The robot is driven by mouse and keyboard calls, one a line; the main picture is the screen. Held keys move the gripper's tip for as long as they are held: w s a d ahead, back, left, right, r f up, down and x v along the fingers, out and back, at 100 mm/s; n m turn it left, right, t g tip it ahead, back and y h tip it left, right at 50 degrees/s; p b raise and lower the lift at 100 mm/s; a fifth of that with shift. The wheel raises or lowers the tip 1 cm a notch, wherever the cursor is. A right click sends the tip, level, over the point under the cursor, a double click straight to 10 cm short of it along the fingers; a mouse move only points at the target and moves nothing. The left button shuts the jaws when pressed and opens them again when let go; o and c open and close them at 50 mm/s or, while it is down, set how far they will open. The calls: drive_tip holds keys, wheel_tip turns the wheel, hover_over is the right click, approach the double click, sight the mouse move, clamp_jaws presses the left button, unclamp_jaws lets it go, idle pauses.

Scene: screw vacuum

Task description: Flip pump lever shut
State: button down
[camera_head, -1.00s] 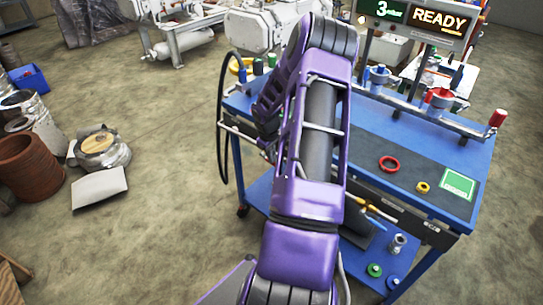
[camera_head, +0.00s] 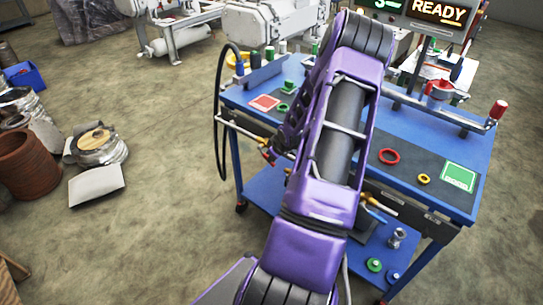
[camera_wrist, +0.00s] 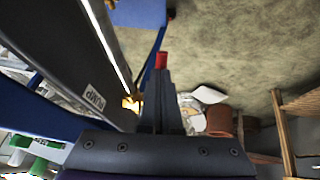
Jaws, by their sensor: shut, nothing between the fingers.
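The dark front rail with the PUMP label (camera_wrist: 94,97) runs along the left of the wrist view. My gripper (camera_wrist: 160,82) is shut, pointing up the wrist picture beside the rail. A red tip (camera_wrist: 161,60) shows right at the fingertips; I cannot tell whether it is the lever's end or whether it touches them. In the head view a brass valve (camera_head: 263,143) is at the table's front left edge, beside the end of my arm. My fingers are mostly hidden there.
The blue table (camera_head: 462,203) holds a red ring (camera_head: 389,156), a yellow ring (camera_head: 424,179), a green card (camera_head: 459,177) and a red card (camera_head: 264,103). A black hose (camera_head: 218,115) hangs at its left. Open floor lies left, with a brown pot (camera_head: 27,165) farther off.

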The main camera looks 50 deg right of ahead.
drive_tip(key=t, duration=0.1)
drive_tip(key=f+t, duration=0.1)
drive_tip(key=shift+f+t, duration=0.25)
drive_tip(key=shift+t, duration=0.05)
drive_tip(key=shift+s+a+f+b+x, duration=0.1)
drive_tip(key=shift+a+b+x, duration=0.1)
drive_tip(key=shift+b+x, duration=0.5)
drive_tip(key=shift+s+a+f+b+x, duration=0.15)
drive_tip(key=shift+b+x, duration=0.15)
drive_tip(key=shift+x, duration=0.85)
drive_tip(key=shift+a+f+b+x, duration=0.1)
drive_tip(key=shift+a+b+x, duration=0.1)
drive_tip(key=shift+b+x, duration=0.5)
drive_tip(key=shift+w+f, duration=0.15)
drive_tip(key=shift+w, duration=0.1)
drive_tip(key=shift+s, duration=0.1)
